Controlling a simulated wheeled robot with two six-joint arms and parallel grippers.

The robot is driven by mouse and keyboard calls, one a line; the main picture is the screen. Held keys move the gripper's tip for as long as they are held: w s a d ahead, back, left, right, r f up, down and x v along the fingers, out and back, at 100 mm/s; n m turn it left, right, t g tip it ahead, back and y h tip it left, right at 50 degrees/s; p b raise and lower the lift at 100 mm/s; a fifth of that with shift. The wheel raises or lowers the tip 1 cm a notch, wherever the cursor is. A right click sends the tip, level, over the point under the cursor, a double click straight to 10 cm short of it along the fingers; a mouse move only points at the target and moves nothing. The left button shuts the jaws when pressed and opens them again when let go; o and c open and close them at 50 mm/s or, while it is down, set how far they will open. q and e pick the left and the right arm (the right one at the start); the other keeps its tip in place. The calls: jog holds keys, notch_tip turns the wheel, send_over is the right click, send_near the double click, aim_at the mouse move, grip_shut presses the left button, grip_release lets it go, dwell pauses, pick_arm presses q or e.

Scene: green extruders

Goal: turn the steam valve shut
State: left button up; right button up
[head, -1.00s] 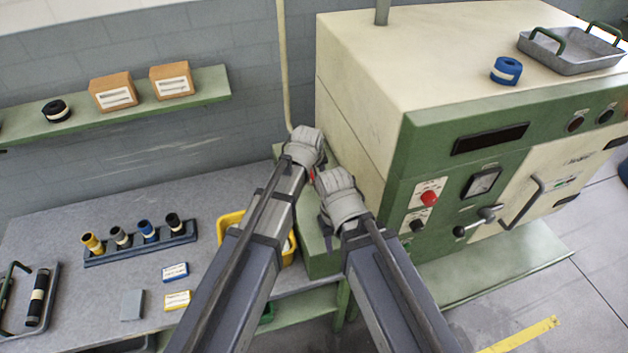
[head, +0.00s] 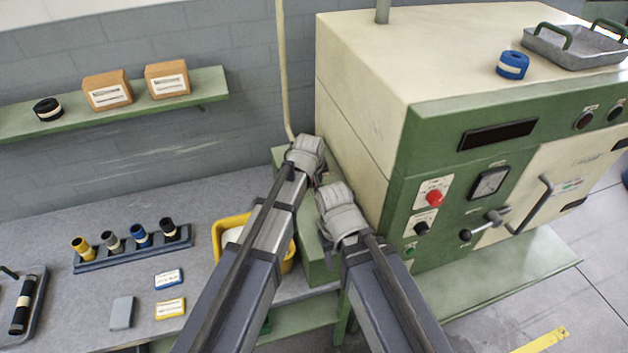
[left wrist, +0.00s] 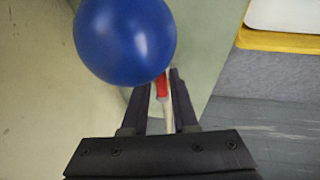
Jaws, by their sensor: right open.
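In the left wrist view a slim handle with a red part (left wrist: 162,88) and a pale stem lies between the two dark fingers of my left gripper (left wrist: 165,90). The fingers are close together around it; it looks like the steam valve's handle. A large blue ball (left wrist: 125,42) hangs close to the camera and hides part of it. In the head view my left gripper (head: 308,150) is beside the machine's left side, and the valve is hidden behind my grippers. My right gripper (head: 338,200) is open, just below and right of the left one.
The cream and green machine (head: 385,120) stands close on the right, with a red button (head: 435,197) and a lever (head: 480,226) on its front. A yellow bin (head: 222,232) is close to my left arm. The grey bench (head: 60,222) holds small parts.

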pick_arm(q)
grip_shut()
dwell(1.0)
